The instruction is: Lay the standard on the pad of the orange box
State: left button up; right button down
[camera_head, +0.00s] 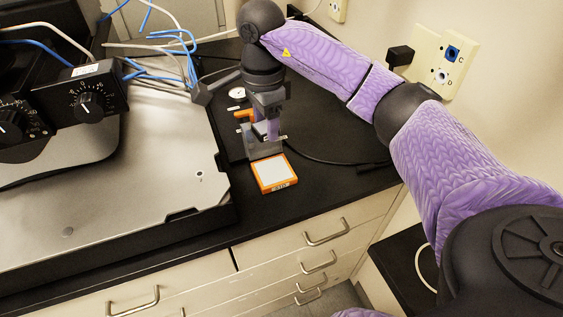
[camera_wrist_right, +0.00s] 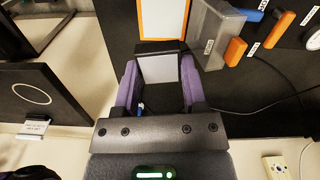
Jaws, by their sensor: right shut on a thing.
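The orange box (camera_head: 274,187) lies on the black bench top, its pale pad (camera_head: 273,172) facing up. In the right wrist view the box's pad (camera_wrist_right: 163,18) is at the top, just beyond the fingers. My right gripper (camera_head: 268,134) points down behind the box, apart from its pad. Its purple fingers are shut on the standard (camera_wrist_right: 160,68), a small block with a pale grey face and a dark edge. In the head view the standard is small and partly hidden by the fingers. My left gripper is in neither view.
A clear container (camera_wrist_right: 213,30) stands right beside the box in the wrist view. Orange- and blue-handled items (camera_wrist_right: 268,28) lie beyond it. The large metal-topped instrument (camera_head: 110,190) fills the left. A dark cable runs behind the box. The bench's front edge is close to the box.

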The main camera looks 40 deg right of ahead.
aim_at(274, 170)
jog(key=f, duration=0.1)
jog(key=d+m, duration=0.1)
jog(key=f, duration=0.1)
jog(key=shift+d+f+m, duration=0.25)
jog(key=shift+f+m, duration=0.05)
jog(key=shift+f, duration=0.05)
notch_tip(274, 170, down, 9)
jog(key=shift+r+b, duration=0.1)
jog(key=shift+b, duration=0.95)
jog(key=shift+r, duration=0.1)
jog(key=shift+c, duration=0.7)
grip_release()
notch_tip(274, 170, up, 11)
jog(key=shift+r+p, duration=0.15)
jog(key=shift+p, duration=1.05)
jog(key=shift+r, duration=0.4)
